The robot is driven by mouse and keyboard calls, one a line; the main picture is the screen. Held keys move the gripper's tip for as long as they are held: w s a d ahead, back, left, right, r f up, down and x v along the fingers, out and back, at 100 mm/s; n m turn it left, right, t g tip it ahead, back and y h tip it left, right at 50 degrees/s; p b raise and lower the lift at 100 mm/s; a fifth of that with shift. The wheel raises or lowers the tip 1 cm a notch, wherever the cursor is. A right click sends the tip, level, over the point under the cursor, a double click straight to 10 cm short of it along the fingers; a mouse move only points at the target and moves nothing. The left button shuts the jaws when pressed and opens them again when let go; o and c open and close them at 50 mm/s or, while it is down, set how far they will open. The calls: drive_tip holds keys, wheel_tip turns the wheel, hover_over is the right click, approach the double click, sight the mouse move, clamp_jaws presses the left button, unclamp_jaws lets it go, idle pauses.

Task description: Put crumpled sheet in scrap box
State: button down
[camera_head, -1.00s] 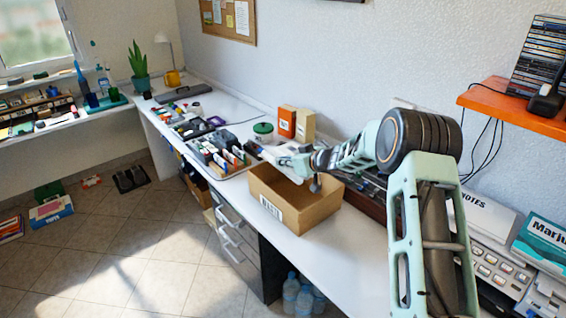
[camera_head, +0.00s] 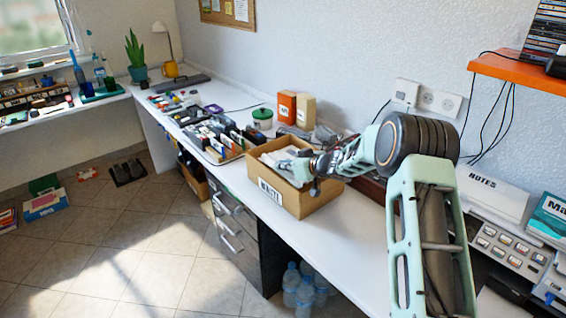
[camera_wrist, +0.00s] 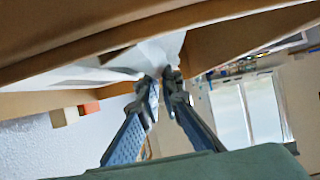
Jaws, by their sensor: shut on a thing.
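The scrap box is an open cardboard box (camera_head: 290,203) with a dark printed label, standing on the white desk. My gripper (camera_head: 298,168) is at the box's opening, low between its walls. In the wrist view my gripper (camera_wrist: 167,76) is shut on the crumpled sheet (camera_wrist: 155,54), which is white. The sheet also shows as a pale patch (camera_head: 274,156) within the box opening in the head view. Brown cardboard of the box (camera_wrist: 60,30) fills the top of the wrist view, close to the fingers. Whether the sheet touches the box floor is hidden.
A tray (camera_head: 214,153) of small items lies left of the box. A green-lidded tub (camera_head: 262,119), an orange carton (camera_head: 287,107) and a beige carton (camera_head: 306,112) stand behind it. The desk front (camera_head: 325,236) to the right of the box is clear.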

drive_tip(key=shift+f, duration=0.1)
idle(0.3)
drive_tip(key=c, duration=2)
unclamp_jaws()
drive_tip(key=shift+c, duration=0.2)
wheel_tip(320, 180, up, 10)
drive_tip(key=p, duration=1)
drive_tip(key=shift+p, duration=0.4)
